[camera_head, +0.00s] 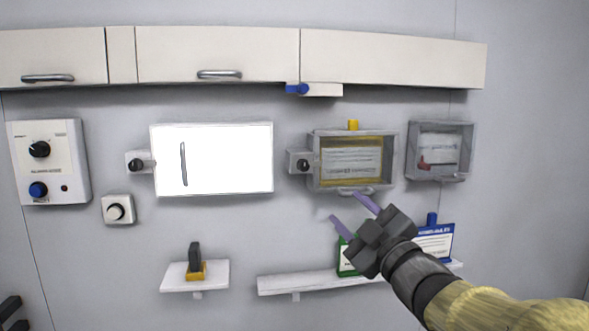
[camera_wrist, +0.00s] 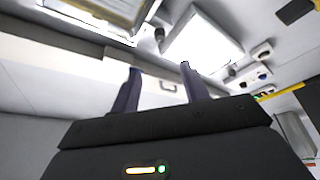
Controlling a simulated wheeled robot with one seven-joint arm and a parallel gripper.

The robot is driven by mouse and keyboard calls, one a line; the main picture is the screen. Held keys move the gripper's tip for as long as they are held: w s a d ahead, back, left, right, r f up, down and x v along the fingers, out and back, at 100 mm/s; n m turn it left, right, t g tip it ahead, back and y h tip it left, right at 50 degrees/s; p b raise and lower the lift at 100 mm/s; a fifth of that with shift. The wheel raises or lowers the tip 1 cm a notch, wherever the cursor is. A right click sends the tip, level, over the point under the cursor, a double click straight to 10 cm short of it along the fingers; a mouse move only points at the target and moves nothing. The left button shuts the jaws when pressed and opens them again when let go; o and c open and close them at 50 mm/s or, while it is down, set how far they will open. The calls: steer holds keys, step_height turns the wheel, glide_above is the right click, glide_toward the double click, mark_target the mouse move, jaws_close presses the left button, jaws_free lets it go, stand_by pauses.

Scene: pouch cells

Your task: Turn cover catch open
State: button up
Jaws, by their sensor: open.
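Two wall catches with dark knobs show in the head view. One catch (camera_head: 300,163) is at the left side of a clear-fronted box (camera_head: 313,172) with a yellow frame inside. The other catch (camera_head: 137,163) is at the left side of a bright white cover (camera_head: 228,160) with an upright handle. My gripper (camera_head: 350,208) is open and empty, its purple fingers pointing up and left, just below the clear-fronted box in the picture. It appears apart from both catches. In the wrist view my gripper (camera_wrist: 160,70) also shows open, with nothing between the fingers.
Cabinets (camera_head: 390,62) run along the top. A smaller clear box (camera_head: 464,150) is at the right. A shelf (camera_head: 300,284) holds a green item (camera_head: 346,262) and a blue-framed card (camera_head: 436,243), partly behind my arm. A control panel (camera_head: 70,150) is at the left.

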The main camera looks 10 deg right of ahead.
mark_target(306, 168)
steer(key=p+x, duration=0.7)
steer(key=x, duration=0.9)
steer(key=shift+a, duration=0.1)
steer(key=shift+w+a+r, duration=0.1)
steer(key=shift+w+a, duration=0.05)
steer(key=shift+w, duration=0.55)
